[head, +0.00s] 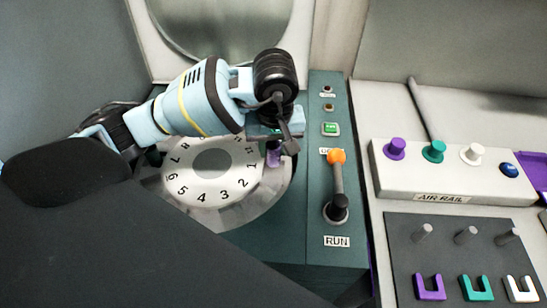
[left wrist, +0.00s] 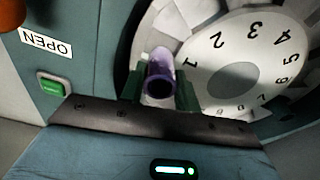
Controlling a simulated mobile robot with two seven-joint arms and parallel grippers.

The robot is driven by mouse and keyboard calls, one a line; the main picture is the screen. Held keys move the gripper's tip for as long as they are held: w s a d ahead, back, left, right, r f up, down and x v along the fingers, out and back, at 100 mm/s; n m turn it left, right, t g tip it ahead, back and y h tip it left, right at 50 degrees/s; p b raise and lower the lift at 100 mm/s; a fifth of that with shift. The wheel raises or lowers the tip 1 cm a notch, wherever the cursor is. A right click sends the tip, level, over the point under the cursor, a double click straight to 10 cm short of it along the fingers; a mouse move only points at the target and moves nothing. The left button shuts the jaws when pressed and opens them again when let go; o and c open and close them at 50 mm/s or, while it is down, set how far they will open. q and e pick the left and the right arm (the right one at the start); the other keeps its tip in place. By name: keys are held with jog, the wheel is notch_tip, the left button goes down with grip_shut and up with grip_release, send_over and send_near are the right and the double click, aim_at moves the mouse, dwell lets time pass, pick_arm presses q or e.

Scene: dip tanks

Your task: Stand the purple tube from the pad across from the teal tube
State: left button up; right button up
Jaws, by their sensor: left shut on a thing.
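The purple tube (head: 274,157) is at the right edge of the numbered dial (head: 182,186), near the 1. My left gripper (head: 276,137) is above it and shut on it. In the left wrist view the purple tube (left wrist: 160,68) shows its open dark end between the two green fingers of the left gripper (left wrist: 158,90). The dial (left wrist: 262,62) lies just beyond it. I cannot tell whether the tube's lower end rests in a slot. No teal tube or pad shows; my left arm covers the dial's far side. My right gripper is out of view.
An orange-knobbed lever (head: 337,180) stands right of the dial, above the RUN label. A green button (head: 330,129) is behind it. The air rail (head: 440,184) carries purple, teal and white knobs. A dark panel (head: 400,250) holds pegs and coloured U-shaped pieces.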

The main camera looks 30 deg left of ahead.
pick_arm(q)
jog(key=shift+f, duration=1.95)
jog(key=shift+f, duration=0.2)
jog(key=o, duration=1)
jog(key=shift+r, duration=0.1)
